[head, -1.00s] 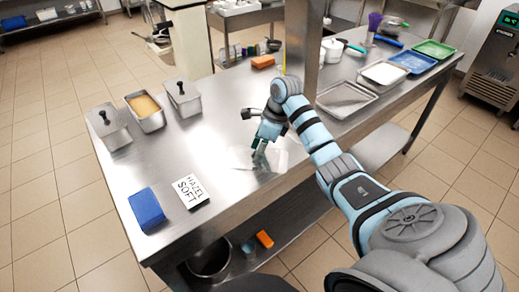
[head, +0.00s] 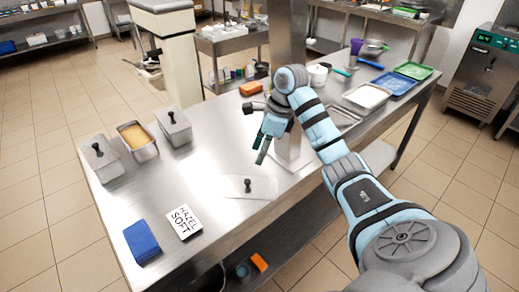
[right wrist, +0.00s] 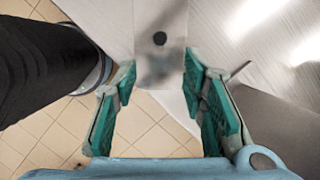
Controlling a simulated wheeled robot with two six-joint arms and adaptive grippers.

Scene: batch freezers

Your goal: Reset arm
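My right gripper (head: 262,152) is above the steel worktable, its fingers pointing down. In the right wrist view its two green fingers (right wrist: 159,75) are apart with nothing between them. A flat, pale lid with a black knob (head: 248,187) lies on the table near its front edge, below and apart from the gripper. My left gripper is not in view.
The worktable (head: 215,150) bears two lidded steel pans (head: 101,158) (head: 174,127), an open pan of yellow contents (head: 138,140), a blue block (head: 141,241), a label card (head: 183,221) and an orange block (head: 250,88). A post (head: 287,60) stands behind my right gripper. Trays (head: 366,95) lie at right.

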